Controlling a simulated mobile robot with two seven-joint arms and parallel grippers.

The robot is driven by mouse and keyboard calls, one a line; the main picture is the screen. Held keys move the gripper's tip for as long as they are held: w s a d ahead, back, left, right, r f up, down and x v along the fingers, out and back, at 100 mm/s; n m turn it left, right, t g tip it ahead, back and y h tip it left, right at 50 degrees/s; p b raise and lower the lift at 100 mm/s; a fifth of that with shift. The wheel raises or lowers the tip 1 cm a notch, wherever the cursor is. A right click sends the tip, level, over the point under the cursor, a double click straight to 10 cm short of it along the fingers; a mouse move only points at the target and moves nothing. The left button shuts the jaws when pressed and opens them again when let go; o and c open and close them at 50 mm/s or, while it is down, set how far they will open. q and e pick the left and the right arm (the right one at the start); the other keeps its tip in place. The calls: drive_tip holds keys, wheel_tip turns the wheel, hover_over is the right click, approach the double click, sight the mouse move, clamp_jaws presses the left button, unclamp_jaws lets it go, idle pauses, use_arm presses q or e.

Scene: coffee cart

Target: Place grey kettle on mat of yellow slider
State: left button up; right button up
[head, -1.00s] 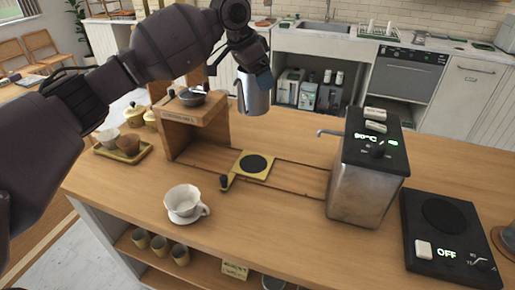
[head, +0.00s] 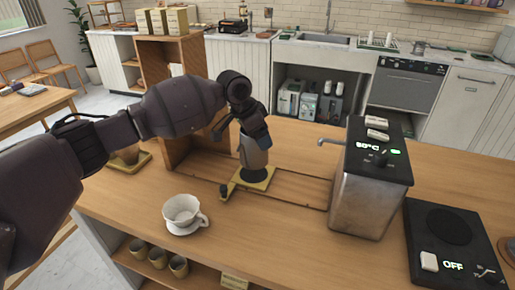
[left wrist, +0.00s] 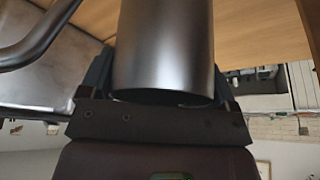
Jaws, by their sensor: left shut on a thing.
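The grey kettle (head: 254,156) is upright over the yellow slider (head: 266,184), which sits in a wooden track on the counter. The slider's dark round mat (head: 256,175) shows just below and in front of the kettle's base; I cannot tell whether they touch. My left gripper (head: 254,139) is shut on the kettle near its top. In the left wrist view the kettle's smooth metal body (left wrist: 165,45) fills the middle between the fingers (left wrist: 160,95). My right gripper is not in view.
A white cup (head: 183,209) on a saucer stands front left of the slider. A metal hot-water machine (head: 368,190) stands to the right, with a black hotplate (head: 437,225) reading OFF beyond it. A wooden stand (head: 182,135) is behind my left arm.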

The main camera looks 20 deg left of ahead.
sight(257, 148)
use_arm(q)
wheel_tip(257, 148, down, 4)
drive_tip(key=shift+f, duration=0.25)
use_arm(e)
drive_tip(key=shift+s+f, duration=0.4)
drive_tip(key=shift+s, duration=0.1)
use_arm(q)
drive_tip(key=o, duration=1.1)
drive_tip(key=shift+f, duration=0.1)
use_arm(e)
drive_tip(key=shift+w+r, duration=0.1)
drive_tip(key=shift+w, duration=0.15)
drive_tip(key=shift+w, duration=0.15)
